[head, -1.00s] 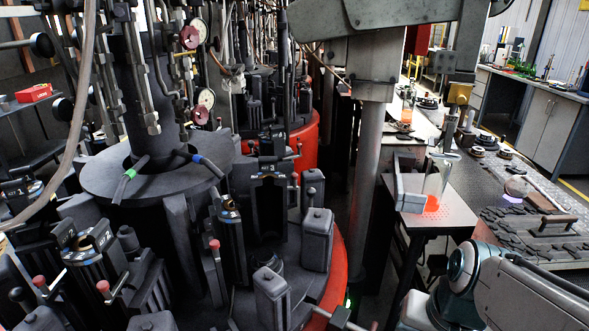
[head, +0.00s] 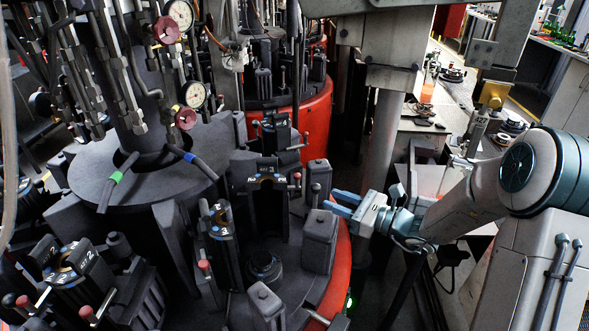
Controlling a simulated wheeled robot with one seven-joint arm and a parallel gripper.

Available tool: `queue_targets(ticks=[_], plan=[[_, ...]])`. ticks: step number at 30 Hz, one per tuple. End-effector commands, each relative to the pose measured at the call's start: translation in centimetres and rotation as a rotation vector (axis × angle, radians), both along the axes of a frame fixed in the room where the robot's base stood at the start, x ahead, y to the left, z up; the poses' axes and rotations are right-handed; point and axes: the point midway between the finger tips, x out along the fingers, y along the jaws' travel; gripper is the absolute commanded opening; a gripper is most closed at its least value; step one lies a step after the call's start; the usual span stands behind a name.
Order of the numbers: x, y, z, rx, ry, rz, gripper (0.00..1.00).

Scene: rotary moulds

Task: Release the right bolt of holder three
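Several dark mould holders stand around the rotary machine. The back holder (head: 267,182) has a red-tipped bolt (head: 297,178) at its right side. The middle holder (head: 221,235) has a red-tipped bolt (head: 204,266) at its lower left. The left holder (head: 70,262) has red-tipped bolts in front, one of them at its right (head: 86,312). My gripper (head: 334,202) has blue fingers, apart and empty, pointing left. It is over the red rim, right of the back holder and clear of its bolt.
A dark block (head: 320,242) stands just left of and below my gripper, and another block (head: 267,306) stands in front. A thick grey column (head: 383,140) rises behind my gripper. The red rim (head: 342,265) curves along the machine's right edge. Hoses and gauges hang at upper left.

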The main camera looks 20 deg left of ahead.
Motion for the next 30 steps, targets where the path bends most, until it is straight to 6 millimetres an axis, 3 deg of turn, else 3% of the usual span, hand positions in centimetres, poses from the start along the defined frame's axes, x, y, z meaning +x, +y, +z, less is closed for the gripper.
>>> queue_targets(ticks=[8, 21, 30], plan=[[1.1, 2.3, 0.0, 0.032, 0.025, -0.019, 0.33], [3.6, 10.8, 0.1, 0.031, 0.023, -0.02, 0.33], [4.4, 13.4, -0.1, 0.029, 0.023, -0.024, 0.33]])
